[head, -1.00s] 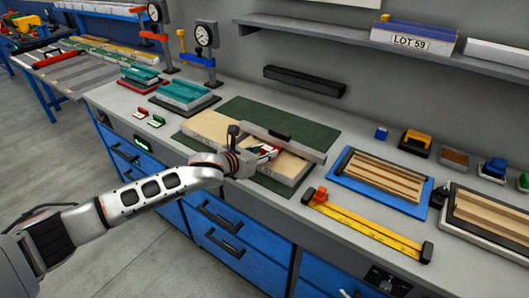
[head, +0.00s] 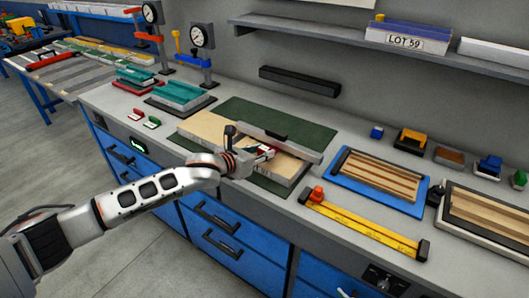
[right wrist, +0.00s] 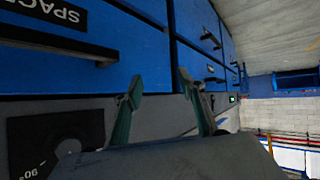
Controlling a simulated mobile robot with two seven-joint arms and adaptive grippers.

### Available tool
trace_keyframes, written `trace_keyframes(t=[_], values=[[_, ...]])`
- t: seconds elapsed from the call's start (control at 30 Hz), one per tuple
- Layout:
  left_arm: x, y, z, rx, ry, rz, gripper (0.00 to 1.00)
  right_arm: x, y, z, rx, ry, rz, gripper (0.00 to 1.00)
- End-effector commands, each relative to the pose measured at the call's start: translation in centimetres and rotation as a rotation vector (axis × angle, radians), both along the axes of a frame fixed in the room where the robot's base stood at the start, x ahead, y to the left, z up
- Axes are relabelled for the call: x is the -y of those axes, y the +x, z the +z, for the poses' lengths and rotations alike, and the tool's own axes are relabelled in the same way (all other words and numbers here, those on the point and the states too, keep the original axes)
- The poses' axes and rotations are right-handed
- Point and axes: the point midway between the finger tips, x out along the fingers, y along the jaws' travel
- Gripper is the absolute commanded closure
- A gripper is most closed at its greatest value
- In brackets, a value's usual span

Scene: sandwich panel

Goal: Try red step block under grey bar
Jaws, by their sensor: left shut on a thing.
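The grey bar (head: 297,148) lies across the pale sandwich panel (head: 206,126) on a green mat. My left gripper (head: 258,157) is at the front side of the bar, low over the panel. It is shut on the red step block (head: 266,150), of which only a small red and white part shows. I cannot tell whether the block's tip is under the bar or only beside it. My right gripper (right wrist: 162,98) shows in the right wrist view with its fingers apart and nothing between them, in front of blue drawers.
A yellow rule (head: 360,228) with a red slider lies near the bench's front edge. A blue-edged tray (head: 423,208) of wood strips is to the right. Small red and green blocks (head: 151,122) lie left of the panel. Dial gauges (head: 202,36) stand at the back.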

Motion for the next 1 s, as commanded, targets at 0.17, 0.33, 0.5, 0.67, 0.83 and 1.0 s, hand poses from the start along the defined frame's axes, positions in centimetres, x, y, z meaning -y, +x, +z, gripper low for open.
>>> trace_keyframes(t=[0.17,0.33,0.5,0.67,0.83,1.0], values=[[-0.1,-0.1,0.0,0.0,0.0,0.0,0.95,0.0,0.0,0.1,0.0,0.0,0.0,0.6],[-0.3,-0.3,0.1,-0.001,-0.001,0.0,0.95,0.0,0.0,0.4,0.0,0.0,0.0,0.6],[-0.6,-0.7,0.1,-0.001,-0.001,0.0,0.95,0.0,0.0,0.8,0.0,0.0,0.0,0.6],[-0.9,-1.0,0.1,0.0,0.0,0.001,0.95,0.0,0.0,1.0,0.0,0.0,0.0,0.6],[-1.1,-1.4,0.1,0.0,0.0,0.0,0.95,0.0,0.0,1.4,0.0,0.0,0.0,0.6],[-1.4,-1.8,0.1,0.0,0.0,0.0,0.95,0.0,0.0,1.7,0.0,0.0,0.0,0.6]])
